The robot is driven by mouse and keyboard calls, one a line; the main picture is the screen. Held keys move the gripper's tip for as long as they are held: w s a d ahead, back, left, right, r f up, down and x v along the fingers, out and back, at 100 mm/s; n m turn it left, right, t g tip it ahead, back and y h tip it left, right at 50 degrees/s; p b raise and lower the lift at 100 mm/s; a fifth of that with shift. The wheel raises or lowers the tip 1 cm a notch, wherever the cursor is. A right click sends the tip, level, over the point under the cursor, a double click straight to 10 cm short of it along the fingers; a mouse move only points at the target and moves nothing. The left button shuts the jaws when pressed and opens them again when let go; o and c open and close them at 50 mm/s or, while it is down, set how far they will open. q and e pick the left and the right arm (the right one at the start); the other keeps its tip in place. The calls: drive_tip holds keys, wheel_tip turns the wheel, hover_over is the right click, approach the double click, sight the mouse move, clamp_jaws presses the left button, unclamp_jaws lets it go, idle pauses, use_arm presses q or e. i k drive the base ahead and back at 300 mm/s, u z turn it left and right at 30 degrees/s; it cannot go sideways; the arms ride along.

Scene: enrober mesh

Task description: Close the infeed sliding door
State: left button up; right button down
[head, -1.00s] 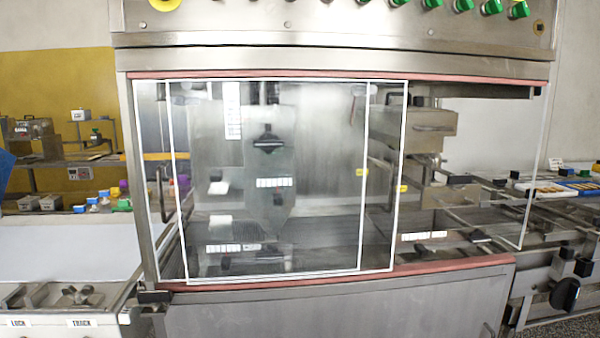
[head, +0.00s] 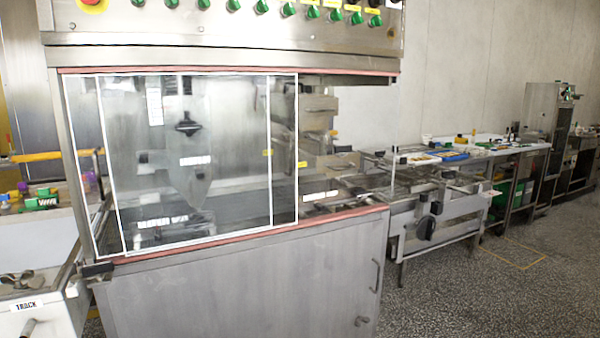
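The machine's front has two clear sliding door panels with white edges. One panel (head: 84,165) reaches furthest left, and the other panel (head: 284,150) reaches furthest right. They overlap across most of the left and middle of the front. The right part of the front opening (head: 340,150) is uncovered, with the machine's inside and the conveyor showing there. I cannot tell from this view which panel is the infeed door. Neither of my grippers is in view.
A red rail (head: 240,235) runs below the panels, above a steel cabinet (head: 240,285). A conveyor (head: 440,210) with a black knob (head: 426,228) extends right. A white counter (head: 35,240) stands at left. Speckled floor (head: 480,290) is clear at lower right.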

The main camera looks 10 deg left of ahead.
sight(290, 174)
drive_tip(key=z, duration=0.8)
drive_tip(key=i, duration=0.95)
drive_tip(key=u, duration=1.1)
